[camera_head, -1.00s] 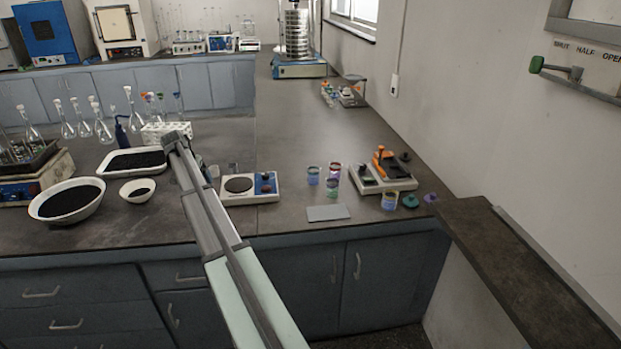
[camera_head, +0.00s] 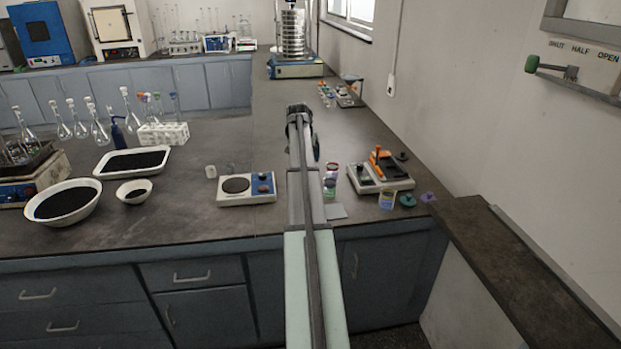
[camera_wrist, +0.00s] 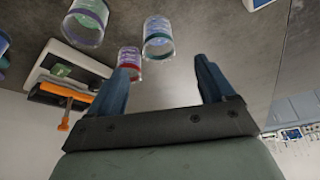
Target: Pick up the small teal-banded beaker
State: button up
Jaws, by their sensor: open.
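The small teal-banded beaker (camera_wrist: 158,38) is clear glass with a teal band and shows in the wrist view, just beyond my fingertips and roughly in line with the gap between them. In the head view my arm hides it. My gripper (camera_wrist: 164,64) is open, with nothing between its two blue fingers. A red-banded beaker (camera_wrist: 130,60) is close beside the teal one, near the left fingertip. A purple-banded beaker (camera_wrist: 86,22) is farther left. In the head view the red-banded beaker (camera_head: 332,169) and purple-banded beaker (camera_head: 329,188) stand just right of my arm.
A pale tray with an orange-handled tool (camera_head: 380,168) is to the right, with a yellow-and-blue beaker (camera_head: 387,199) in front. A flat grey plate (camera_head: 337,212) lies near the bench edge.

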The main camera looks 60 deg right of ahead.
jog(key=x, duration=0.8)
jog(key=shift+s+d+f, duration=0.1)
jog(key=shift+d+f, duration=0.15)
jog(key=shift+d+x, duration=0.2)
jog(key=shift+x, duration=2.35)
jog(key=shift+r, duration=0.1)
jog(key=c, duration=1.1)
jog(key=shift+r, duration=0.15)
jog(key=shift+r, duration=4.7)
jog(key=shift+r+n, duration=0.15)
jog(key=shift+n, duration=0.15)
